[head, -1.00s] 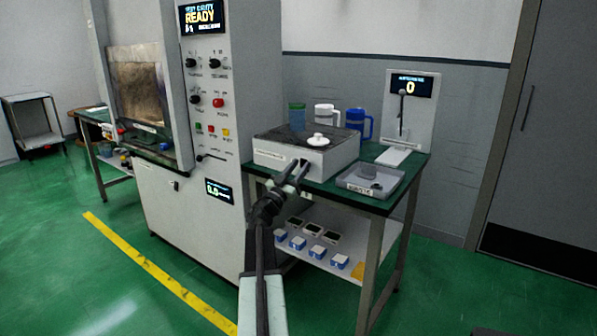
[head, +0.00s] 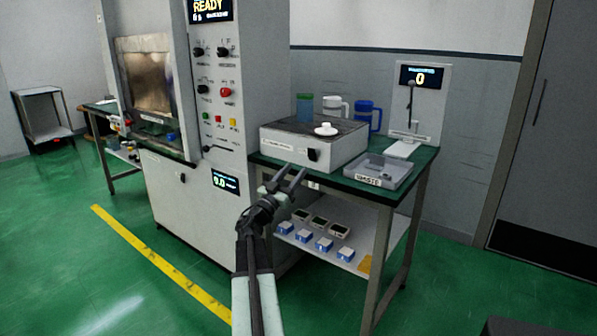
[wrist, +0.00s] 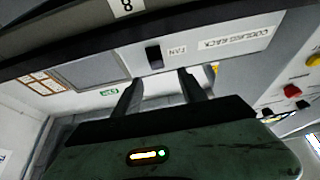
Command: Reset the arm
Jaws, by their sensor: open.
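My gripper (head: 292,171) is open, with nothing between its fingers, in front of the green-topped table (head: 400,190). Its fingers point up and right towards the front of the grey cooling rack box (head: 335,150), apart from it as far as I can tell. The arm stretches forward from the bottom of the head view. In the wrist view, the two dark fingers of my gripper (wrist: 160,80) are spread below the front face of the cooling rack box (wrist: 205,45). That face carries upside-down labels and a dark switch (wrist: 154,56).
A white lidded piece (head: 325,130) sits on the box. Green (head: 305,107), white (head: 333,109) and blue (head: 368,115) vessels stand behind it. A grey tray (head: 395,178) lies right. The tall cabinet (head: 260,70) stands left. Small blue-white boxes (head: 304,240) sit on the lower shelf. Floor is open left.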

